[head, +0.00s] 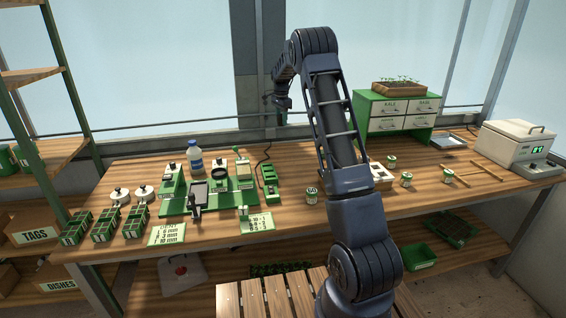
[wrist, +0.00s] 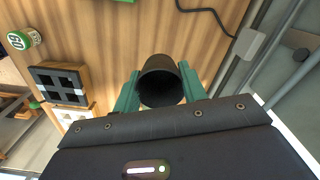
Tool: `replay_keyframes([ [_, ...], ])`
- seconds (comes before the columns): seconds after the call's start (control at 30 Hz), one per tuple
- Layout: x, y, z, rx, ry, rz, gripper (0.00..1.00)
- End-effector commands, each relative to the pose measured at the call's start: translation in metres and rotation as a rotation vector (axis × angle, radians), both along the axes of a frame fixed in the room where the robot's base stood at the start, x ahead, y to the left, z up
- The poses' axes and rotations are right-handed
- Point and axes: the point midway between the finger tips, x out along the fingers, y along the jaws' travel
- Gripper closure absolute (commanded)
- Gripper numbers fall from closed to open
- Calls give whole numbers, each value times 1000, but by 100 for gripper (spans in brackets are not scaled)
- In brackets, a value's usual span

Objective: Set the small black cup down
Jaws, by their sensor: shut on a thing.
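The small black cup (wrist: 160,66) is between the two green fingers of my gripper (wrist: 159,82) in the wrist view. The fingers press on it from both sides, and its dark open mouth faces the camera. In the head view my gripper (head: 283,112) hangs above the back part of the workbench (head: 295,170), near the window. The cup is too small and dark to make out there. How high it is above the bench I cannot tell.
A green drawer cabinet (head: 395,115) and small labelled tins (head: 391,162) are to the right. Bare wood lies between.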

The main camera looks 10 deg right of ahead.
Motion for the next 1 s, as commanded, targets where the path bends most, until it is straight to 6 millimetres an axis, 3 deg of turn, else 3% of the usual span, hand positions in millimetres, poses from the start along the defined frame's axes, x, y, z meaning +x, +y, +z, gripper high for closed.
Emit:
replay_keyframes([
  [0.17,-1,-10,-12,1,1,20,79],
  [0.7,-2,-10,-127,0,2,18,79],
  [1.0,-1,-9,-157,1,-1,19,79],
])
